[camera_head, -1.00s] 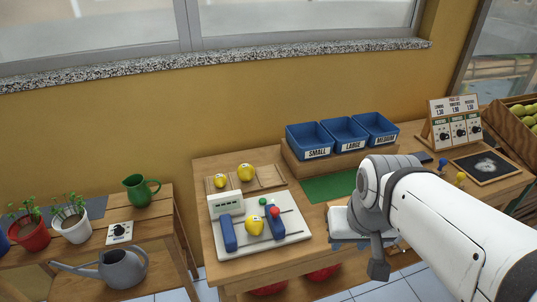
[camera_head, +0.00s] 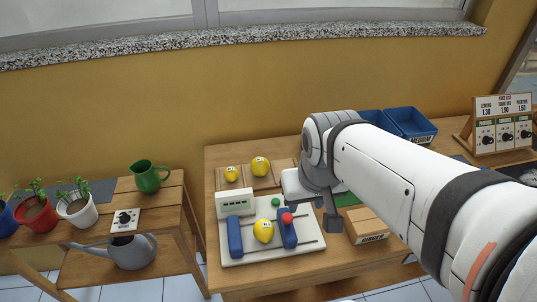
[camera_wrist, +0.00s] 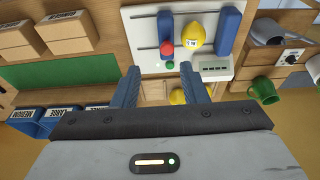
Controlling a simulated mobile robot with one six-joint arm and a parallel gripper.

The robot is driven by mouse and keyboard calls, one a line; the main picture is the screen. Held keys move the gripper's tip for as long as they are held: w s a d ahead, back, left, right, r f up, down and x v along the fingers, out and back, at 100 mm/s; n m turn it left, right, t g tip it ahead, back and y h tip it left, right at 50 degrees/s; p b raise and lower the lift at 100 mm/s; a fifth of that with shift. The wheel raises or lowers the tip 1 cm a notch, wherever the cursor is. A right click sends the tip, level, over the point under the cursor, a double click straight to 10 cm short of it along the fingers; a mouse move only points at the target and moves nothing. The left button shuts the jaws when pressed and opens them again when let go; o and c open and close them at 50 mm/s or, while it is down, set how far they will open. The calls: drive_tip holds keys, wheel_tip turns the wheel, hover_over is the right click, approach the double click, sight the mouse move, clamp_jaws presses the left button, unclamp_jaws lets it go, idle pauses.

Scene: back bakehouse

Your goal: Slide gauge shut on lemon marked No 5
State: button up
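The gauge is a white board (camera_head: 310,254) with two blue jaws on thin rails, a small display (camera_head: 236,203) and a green button (camera_head: 276,202). A yellow lemon (camera_head: 263,231) with a small white label lies between the left jaw (camera_head: 235,237) and the right jaw (camera_head: 287,236), which carries a red knob (camera_head: 287,217). In the wrist view gaps show between the lemon (camera_wrist: 195,39) and both jaws; its label is too small to read surely. My gripper (camera_wrist: 158,78) is open and empty, above and beside the board's back edge, apart from the knob (camera_wrist: 166,47).
Two more lemons (camera_head: 260,166) sit on a wooden rack behind the gauge. A wooden block (camera_head: 368,225) with a label stands right of the board. Blue bins (camera_head: 410,124) stand at the back right, partly behind my arm. A separate left bench holds a green jug (camera_head: 150,176).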

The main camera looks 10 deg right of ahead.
drive_tip(key=shift+o, duration=0.8)
drive_tip(key=shift+w, duration=0.15)
drive_tip(key=n+g+h+p, duration=0.35)
drive_tip(key=n+g, duration=0.25)
drive_tip(key=n, duration=0.3)
approach(287, 216)
drive_tip(key=p+x, duration=0.1)
drive_tip(key=x, duration=0.7)
drive_tip(key=shift+f, duration=0.1)
drive_tip(key=shift+c, duration=0.6)
